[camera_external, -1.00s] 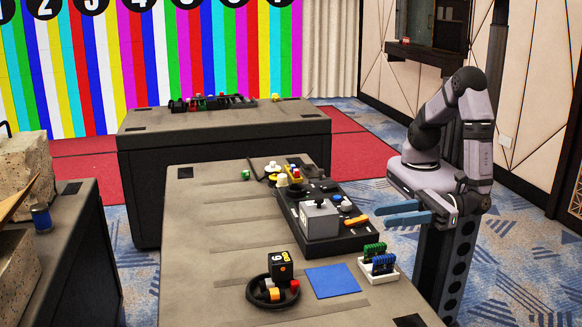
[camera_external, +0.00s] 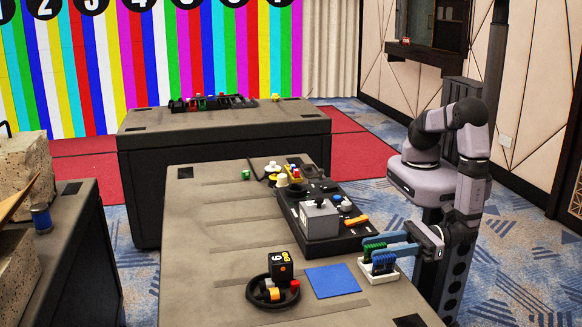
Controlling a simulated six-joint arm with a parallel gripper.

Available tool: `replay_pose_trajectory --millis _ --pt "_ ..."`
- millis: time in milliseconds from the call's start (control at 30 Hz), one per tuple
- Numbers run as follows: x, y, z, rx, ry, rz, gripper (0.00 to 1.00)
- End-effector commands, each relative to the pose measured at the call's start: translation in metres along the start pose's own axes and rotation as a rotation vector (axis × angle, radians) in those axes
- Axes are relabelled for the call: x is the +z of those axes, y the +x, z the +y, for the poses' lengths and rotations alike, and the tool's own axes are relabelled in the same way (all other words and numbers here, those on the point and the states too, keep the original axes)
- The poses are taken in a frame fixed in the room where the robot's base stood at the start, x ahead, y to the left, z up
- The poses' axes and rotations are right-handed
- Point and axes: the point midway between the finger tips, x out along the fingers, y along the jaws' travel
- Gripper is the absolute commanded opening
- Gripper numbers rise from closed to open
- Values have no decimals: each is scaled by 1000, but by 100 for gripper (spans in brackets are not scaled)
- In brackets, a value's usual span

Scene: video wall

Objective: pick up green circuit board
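The green circuit board (camera_external: 373,247) stands upright in a white holder (camera_external: 392,277) near the right edge of the table. A blue board (camera_external: 383,264) stands in the same holder, just in front of it. My gripper (camera_external: 379,245) has long blue fingers and reaches in from the right at the height of the boards. The fingers are spread apart, one on the far side of the green board and one on its near side, overlapping it in this view. I cannot tell whether either finger touches the board.
A black console with a grey box (camera_external: 319,219) lies behind the holder. A blue mat (camera_external: 332,281) lies to its left. Further left are a black ring tray (camera_external: 250,294) with small blocks and a black numbered cube (camera_external: 281,265). The table's left side is mostly clear.

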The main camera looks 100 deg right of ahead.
Motion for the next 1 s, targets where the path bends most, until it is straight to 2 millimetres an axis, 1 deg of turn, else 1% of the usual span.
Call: replay_pose_trajectory --millis 133,300,433,567,767,800,867,900,933,1000 --pt "-1 10 0 -4 0 0 34" --pt "-3 32 0 -5 0 1 34" --pt "-3 46 0 -3 0 1 34" --pt "-3 51 1 -1 0 1 34" --pt "-4 52 1 0 0 1 34" --pt "-4 51 1 0 0 1 30" --pt "-4 51 1 0 0 1 15" --pt "-4 51 1 0 0 1 6" --pt "-4 51 1 0 0 1 0" --pt "-4 51 1 0 0 1 0"
